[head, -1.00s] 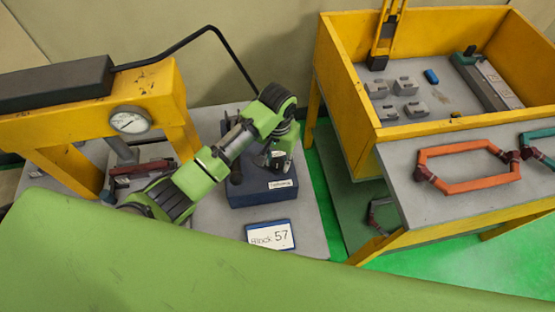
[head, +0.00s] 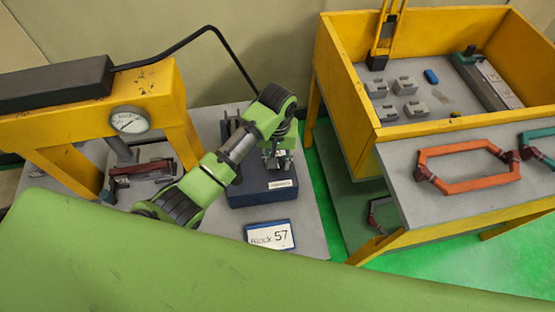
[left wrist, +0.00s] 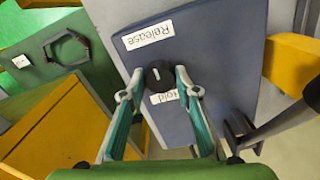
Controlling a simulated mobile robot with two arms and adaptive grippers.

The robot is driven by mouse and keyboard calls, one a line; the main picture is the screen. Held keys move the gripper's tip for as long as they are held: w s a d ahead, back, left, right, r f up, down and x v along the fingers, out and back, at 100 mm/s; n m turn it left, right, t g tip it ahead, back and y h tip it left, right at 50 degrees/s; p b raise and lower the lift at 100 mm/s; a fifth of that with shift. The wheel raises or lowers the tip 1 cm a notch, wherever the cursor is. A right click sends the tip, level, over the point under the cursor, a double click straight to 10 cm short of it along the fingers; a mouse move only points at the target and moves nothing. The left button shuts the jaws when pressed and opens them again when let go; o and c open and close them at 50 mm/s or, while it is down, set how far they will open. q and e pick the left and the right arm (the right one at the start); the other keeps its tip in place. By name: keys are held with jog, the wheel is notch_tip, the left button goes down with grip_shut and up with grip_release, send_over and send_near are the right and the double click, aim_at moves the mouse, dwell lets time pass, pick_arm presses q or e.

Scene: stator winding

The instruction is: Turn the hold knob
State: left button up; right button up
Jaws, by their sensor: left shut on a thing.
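The hold knob (left wrist: 159,75) is a small round black knob with a white mark, on the sloped blue-grey face of a control box (left wrist: 215,50). The mark runs roughly up and down in the left wrist view. A "Release" label (left wrist: 149,35) is above the knob and a partly covered "Hold" label (left wrist: 165,97) is below it. My left gripper (left wrist: 158,76) is shut on the knob, one finger on each side. In the head view, my left gripper (head: 277,160) is over the blue box (head: 258,196), and the knob is hidden. My right gripper is not in view.
A yellow press frame with a dial gauge (head: 130,120) stands at the left. A "Block 57" card (head: 270,235) lies in front of the box. A yellow-walled bin (head: 435,130) and an orange coil (head: 430,184) on a grey board are at the right.

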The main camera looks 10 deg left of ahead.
pick_arm(q)
jog(key=shift+w+r, duration=0.15)
jog(key=o, duration=1.1)
jog(key=shift+c, duration=0.2)
notch_tip(320, 180, up, 12)
jog(key=shift+f, duration=0.1)
